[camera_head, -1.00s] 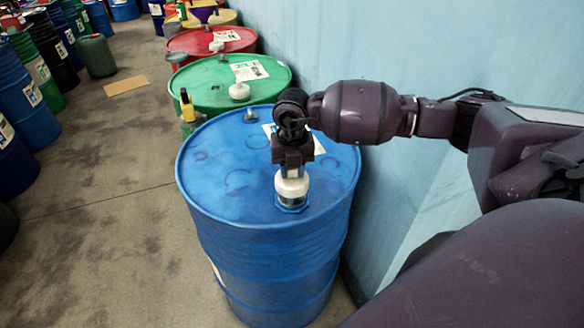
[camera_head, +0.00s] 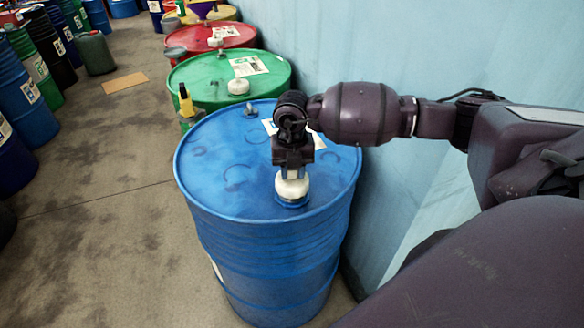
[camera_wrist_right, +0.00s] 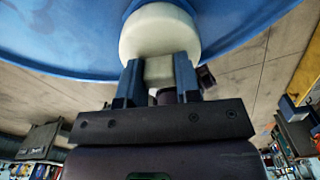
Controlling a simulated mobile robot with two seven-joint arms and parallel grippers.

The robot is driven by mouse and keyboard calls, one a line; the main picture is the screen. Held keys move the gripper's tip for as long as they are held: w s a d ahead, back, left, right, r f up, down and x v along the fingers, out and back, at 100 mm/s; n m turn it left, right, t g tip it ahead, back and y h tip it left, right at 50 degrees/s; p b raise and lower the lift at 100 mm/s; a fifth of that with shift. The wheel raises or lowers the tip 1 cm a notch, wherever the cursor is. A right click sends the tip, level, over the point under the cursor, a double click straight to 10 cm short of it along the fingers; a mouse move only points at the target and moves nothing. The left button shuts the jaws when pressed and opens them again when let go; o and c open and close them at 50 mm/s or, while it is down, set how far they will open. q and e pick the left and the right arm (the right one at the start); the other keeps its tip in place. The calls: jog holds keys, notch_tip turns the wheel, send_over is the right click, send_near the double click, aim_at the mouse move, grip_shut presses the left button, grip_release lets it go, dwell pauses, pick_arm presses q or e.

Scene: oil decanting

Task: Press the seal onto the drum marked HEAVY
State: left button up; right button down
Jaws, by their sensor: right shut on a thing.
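A blue drum (camera_head: 225,190) stands upright in the foreground, with a white label partly hidden behind my right arm. I cannot read any marking on it. A white seal (camera_head: 292,187) sits at the bung opening near the front right of the drum's top; whether it is fully seated I cannot tell. My right gripper (camera_head: 293,169) is above the seal, pointing down. In the right wrist view the two fingers (camera_wrist_right: 158,75) are shut on the narrow stem of the white seal (camera_wrist_right: 160,32), whose wide part is against the blue lid. My left gripper is out of view.
A green drum (camera_head: 205,88) with a white cap, a red drum (camera_head: 195,40) and others stand in a row behind. A yellow bottle (camera_head: 186,100) is beside the row.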

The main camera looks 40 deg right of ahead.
jog(key=shift+f+b, duration=0.4)
jog(key=shift+f, duration=0.4)
jog(key=shift+f, duration=0.1)
jog(key=shift+f, duration=0.15)
jog(key=shift+f, duration=0.15)
dwell(0.3)
jog(key=c, duration=0.7)
grip_release()
jog(key=shift+c, duration=0.2)
